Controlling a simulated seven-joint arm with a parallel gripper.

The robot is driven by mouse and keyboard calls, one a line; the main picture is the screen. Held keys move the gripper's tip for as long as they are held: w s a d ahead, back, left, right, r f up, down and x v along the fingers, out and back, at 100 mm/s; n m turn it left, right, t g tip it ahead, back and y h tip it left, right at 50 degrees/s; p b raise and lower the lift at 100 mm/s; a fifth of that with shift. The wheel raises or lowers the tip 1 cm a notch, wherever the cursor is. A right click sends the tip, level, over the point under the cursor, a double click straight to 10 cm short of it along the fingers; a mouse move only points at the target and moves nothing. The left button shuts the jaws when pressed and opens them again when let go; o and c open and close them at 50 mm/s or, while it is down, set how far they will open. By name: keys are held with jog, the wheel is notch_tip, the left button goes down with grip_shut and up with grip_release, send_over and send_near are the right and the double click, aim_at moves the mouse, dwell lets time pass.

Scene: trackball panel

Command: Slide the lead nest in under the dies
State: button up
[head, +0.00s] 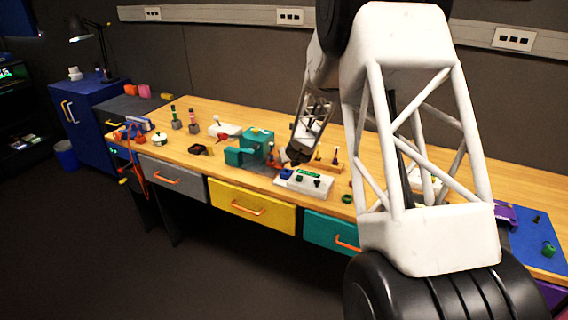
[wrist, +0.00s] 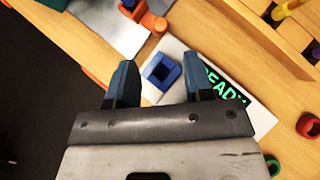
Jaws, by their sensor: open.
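A teal press-like machine (head: 256,142) stands on the bench in the head view; its dies cannot be made out. A grey plate (wrist: 108,30) lies at the top of the wrist view, with an orange part (wrist: 150,20) at its right edge. This may be the lead nest, but I cannot tell for sure. My gripper (head: 291,157) is beside the machine, above a white panel (head: 318,187). In the wrist view my gripper (wrist: 158,75) is open and empty. A blue square frame (wrist: 173,76) on the panel shows between its fingers, with no grip on it.
The panel has a green READY display (wrist: 222,85). A wooden rack (wrist: 280,40) stands beyond it, and a red ring (wrist: 308,125) and a green ring (wrist: 273,165) lie to the right. Several small tools and a white block (head: 224,130) stand left of the machine.

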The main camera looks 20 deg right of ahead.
jog(key=shift+w+f, duration=0.15)
jog(key=shift+f, duration=0.05)
dwell(0.3)
jog(key=shift+x, duration=3.75)
jog(key=shift+c, duration=0.3)
grip_shut()
